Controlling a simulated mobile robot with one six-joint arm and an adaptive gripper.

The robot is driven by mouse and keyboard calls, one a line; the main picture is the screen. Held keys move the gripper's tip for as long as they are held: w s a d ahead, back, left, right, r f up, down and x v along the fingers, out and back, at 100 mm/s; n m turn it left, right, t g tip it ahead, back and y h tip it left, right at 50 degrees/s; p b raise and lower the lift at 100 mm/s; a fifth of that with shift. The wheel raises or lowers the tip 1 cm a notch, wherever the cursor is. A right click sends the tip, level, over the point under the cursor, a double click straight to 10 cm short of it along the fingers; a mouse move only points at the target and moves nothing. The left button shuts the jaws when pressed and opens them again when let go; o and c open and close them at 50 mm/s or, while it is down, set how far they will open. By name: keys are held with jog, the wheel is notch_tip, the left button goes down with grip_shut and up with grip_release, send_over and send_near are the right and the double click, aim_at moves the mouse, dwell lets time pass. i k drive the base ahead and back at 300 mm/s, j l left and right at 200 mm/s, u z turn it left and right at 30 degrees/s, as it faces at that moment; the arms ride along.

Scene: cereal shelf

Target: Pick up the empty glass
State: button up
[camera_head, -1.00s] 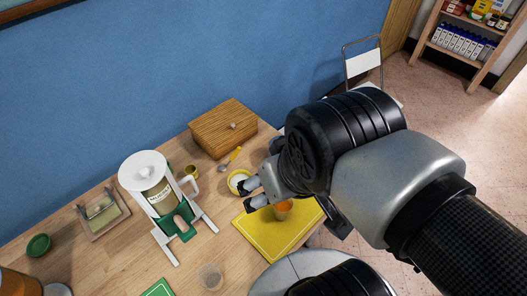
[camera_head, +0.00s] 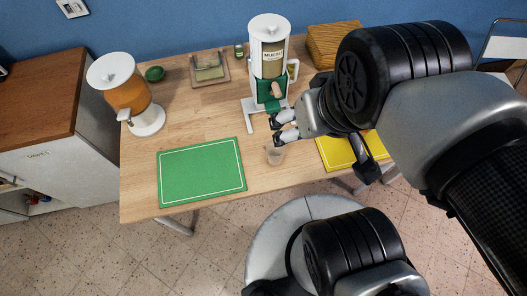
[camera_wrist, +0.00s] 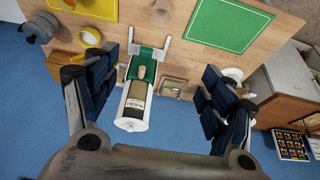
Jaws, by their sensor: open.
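A small clear glass (camera_head: 275,155) stands on the bare table between the green and yellow mats; it looks empty. In the wrist view the glass (camera_wrist: 160,14) is near the top edge, beyond my fingertips. My gripper (camera_head: 278,131) is open with nothing between its fingers. It appears just behind the glass in the head view, apart from it. Its spread fingers also show in the wrist view (camera_wrist: 157,65).
A muesli dispenser (camera_head: 268,58) stands close behind my gripper. The green mat (camera_head: 200,172) lies empty at left. An orange juice dispenser (camera_head: 128,92) stands at the table's left end. A wooden box (camera_head: 331,42) is at back right. The table's front edge is near the glass.

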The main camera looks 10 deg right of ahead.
aim_at(275, 154)
jog(key=j+z, duration=0.15)
jog(key=j, duration=1.2)
